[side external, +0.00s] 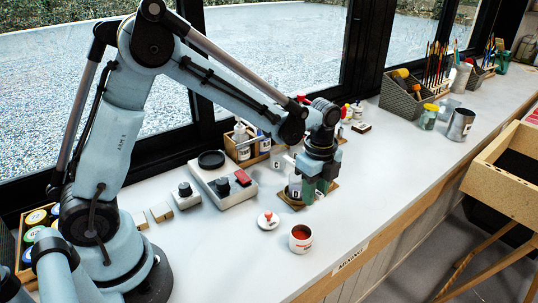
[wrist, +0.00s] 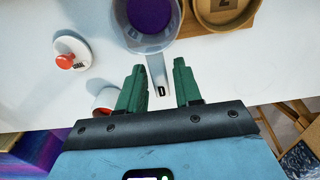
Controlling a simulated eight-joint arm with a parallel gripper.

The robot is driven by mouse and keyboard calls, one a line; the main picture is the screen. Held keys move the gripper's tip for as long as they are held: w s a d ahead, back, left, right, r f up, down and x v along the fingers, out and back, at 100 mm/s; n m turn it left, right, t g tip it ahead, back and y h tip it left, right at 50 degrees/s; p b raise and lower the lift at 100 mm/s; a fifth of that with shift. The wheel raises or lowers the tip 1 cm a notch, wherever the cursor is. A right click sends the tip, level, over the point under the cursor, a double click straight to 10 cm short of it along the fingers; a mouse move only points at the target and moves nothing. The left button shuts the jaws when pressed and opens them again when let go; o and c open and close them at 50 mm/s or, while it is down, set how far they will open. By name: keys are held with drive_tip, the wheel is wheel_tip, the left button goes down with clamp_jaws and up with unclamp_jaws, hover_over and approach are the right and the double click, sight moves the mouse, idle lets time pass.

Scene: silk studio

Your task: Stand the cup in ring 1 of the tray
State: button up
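A clear cup (wrist: 150,22) with purple liquid shows at the top of the wrist view. Its pale handle (wrist: 158,75), marked D, points toward me. The cup also shows in the side view (side external: 295,186), partly behind my gripper. The wooden tray (wrist: 188,27) lies to its right, with a round ring marked 2 (wrist: 225,10). I cannot see ring 1 or tell whether the cup's base is in a ring. My gripper (wrist: 160,85) has its green fingers apart, one on each side of the handle, with gaps visible. In the side view my gripper (side external: 318,188) is low over the tray.
A white lid with a red knob (wrist: 70,52) and a white can with red contents (side external: 301,239) stand near the tray. A grey device with a black plate (side external: 222,180) is left of my gripper. A wooden bottle crate (side external: 247,148) stands behind.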

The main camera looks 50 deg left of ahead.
drive_tip(key=shift+o, duration=1.2)
drive_tip(key=shift+r, duration=0.1)
wheel_tip(320, 180, up, 12)
drive_tip(key=s+a+n+t, duration=0.2)
drive_tip(key=s+n, duration=0.4)
drive_tip(key=n, duration=0.3)
drive_tip(key=s+a+f+n+t, duration=0.1)
drive_tip(key=s+a+n+t, duration=0.1)
drive_tip(key=s+n+t, duration=0.3)
drive_tip(key=s+n, duration=0.2)
drive_tip(key=n, duration=0.2)
drive_tip(key=shift+a+f, duration=0.25)
